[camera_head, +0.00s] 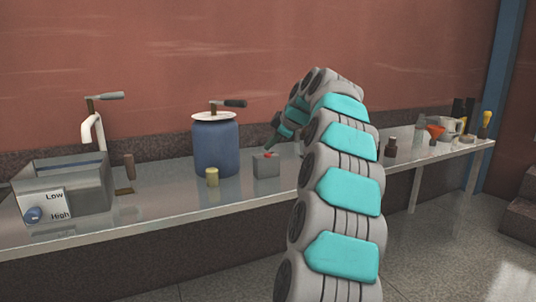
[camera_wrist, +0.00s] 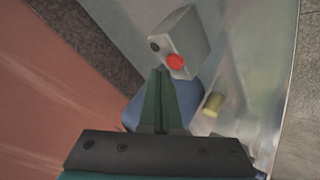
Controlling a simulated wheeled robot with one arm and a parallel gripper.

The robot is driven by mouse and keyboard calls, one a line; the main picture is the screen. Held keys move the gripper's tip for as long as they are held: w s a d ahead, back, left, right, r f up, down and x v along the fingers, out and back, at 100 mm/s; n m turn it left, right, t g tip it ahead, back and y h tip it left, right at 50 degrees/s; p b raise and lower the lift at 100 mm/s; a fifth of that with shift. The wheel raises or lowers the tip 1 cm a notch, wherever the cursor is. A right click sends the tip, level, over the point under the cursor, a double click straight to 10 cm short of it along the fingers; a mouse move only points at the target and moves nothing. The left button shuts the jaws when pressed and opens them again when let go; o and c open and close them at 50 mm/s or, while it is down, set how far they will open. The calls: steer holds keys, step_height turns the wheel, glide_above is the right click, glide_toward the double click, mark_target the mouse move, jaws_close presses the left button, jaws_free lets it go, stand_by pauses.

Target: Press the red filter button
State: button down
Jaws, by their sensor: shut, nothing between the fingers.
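The red filter button (camera_wrist: 175,62) sits on top of a small grey box (camera_wrist: 187,36) on the table. In the head view the box (camera_head: 266,169) stands right of the blue drum, and the red button (camera_head: 269,155) shows at its top. My gripper (camera_wrist: 158,72) is shut and empty, its dark green fingers pointing at the box. In the wrist view the fingertips appear just beside the button's lower left edge. In the head view my gripper (camera_head: 272,148) comes down from the upper right, its tip close to the button. I cannot tell whether it touches.
A blue drum (camera_head: 216,148) with a white lid and a small yellow cylinder (camera_head: 212,177) stand left of the box. A grey Low/High heater basin (camera_head: 85,188) is far left. A wall runs behind the table.

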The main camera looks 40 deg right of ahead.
step_height(320, 180, up, 6)
steer(key=p, duration=0.3)
stand_by(0.4)
